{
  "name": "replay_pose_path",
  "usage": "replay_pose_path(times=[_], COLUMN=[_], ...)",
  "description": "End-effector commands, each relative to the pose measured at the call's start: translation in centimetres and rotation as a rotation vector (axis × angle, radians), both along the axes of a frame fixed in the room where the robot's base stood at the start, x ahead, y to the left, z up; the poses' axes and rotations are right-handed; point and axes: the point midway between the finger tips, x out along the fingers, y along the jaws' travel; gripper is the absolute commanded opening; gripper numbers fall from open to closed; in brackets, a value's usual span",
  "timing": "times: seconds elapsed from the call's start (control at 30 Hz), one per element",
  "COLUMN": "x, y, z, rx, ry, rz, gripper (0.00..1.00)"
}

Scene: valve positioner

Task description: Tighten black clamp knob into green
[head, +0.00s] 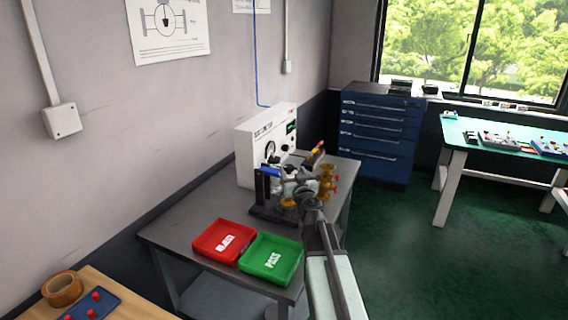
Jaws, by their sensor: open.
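The valve assembly stands on a dark fixture base (262,213) on the grey bench, with a black upright, a blue part (270,172) and brass-coloured parts (326,178) with red ends. My arm comes up from the bottom of the head view, and my gripper (296,188) is open at the assembly, overlapping it in the picture. I cannot tell whether it touches anything. The black clamp knob cannot be picked out among the small dark parts, and my gripper may hide it. No green zone on the clamp can be made out.
A white test unit (262,140) with a dial stands behind the assembly. A red tray (224,241) and a green tray (271,259) lie on the bench (180,227) in front. A blue drawer cabinet (375,150) stands behind right. Green floor is open at right.

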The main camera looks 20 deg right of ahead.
Motion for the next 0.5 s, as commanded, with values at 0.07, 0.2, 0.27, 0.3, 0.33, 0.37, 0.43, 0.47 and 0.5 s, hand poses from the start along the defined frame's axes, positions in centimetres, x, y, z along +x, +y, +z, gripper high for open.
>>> replay_pose_path(times=[0.07,0.2,0.27,0.3,0.33,0.37,0.43,0.47,0.5], x=[-0.5,-0.5,-0.2,0.0,0.3,0.6,1.6,2.1,2.9], y=[0.2,0.3,0.3,0.2,0.2,0.1,-0.1,-0.3,-0.4], z=[-0.2,-0.2,-0.2,-0.2,-0.2,-0.2,-0.2,-0.2,-0.2], rx=[0.0,0.0,0.0,0.0,0.0,0.0,0.0,0.0,0.0], ry=[0.0,0.0,0.0,0.0,0.0,0.0,0.0,0.0,0.0], rz=[0.021,0.03,0.03,0.029,0.029,0.029,0.029,0.028,0.028], gripper=[0.6,0.6,0.6,0.6,0.6,0.6,0.6,0.6,0.6])
